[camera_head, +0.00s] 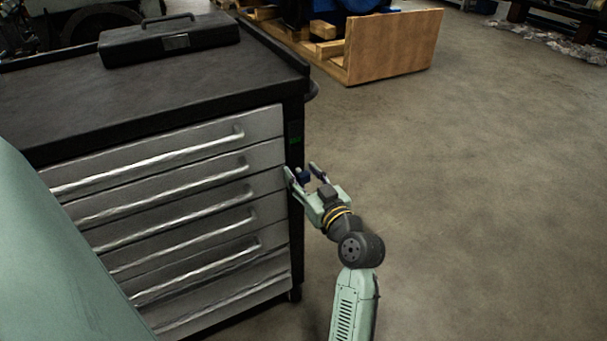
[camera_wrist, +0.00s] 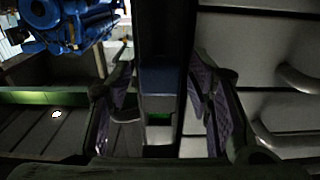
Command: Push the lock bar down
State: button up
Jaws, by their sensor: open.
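A small dark blue piece, seemingly the lock bar (camera_head: 303,177), sits at the right front corner post of the grey drawer cabinet (camera_head: 170,166). In the wrist view the bar (camera_wrist: 161,79) shows as a dark blue block on the dark upright post. In the wrist view the gripper (camera_wrist: 163,90) also straddles the post, with gaps visible to both fingers. I cannot tell whether anything touches.
The drawers have long bar handles (camera_head: 180,205). A black case (camera_head: 168,40) lies on the cabinet top. A wooden crate (camera_head: 392,48) stands behind on the floor, with a blue engine (camera_wrist: 72,25) showing in the wrist view. The concrete floor (camera_head: 480,190) to the right is clear.

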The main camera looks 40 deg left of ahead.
jog(key=shift+c, duration=0.4)
grip_shut()
dwell(0.4)
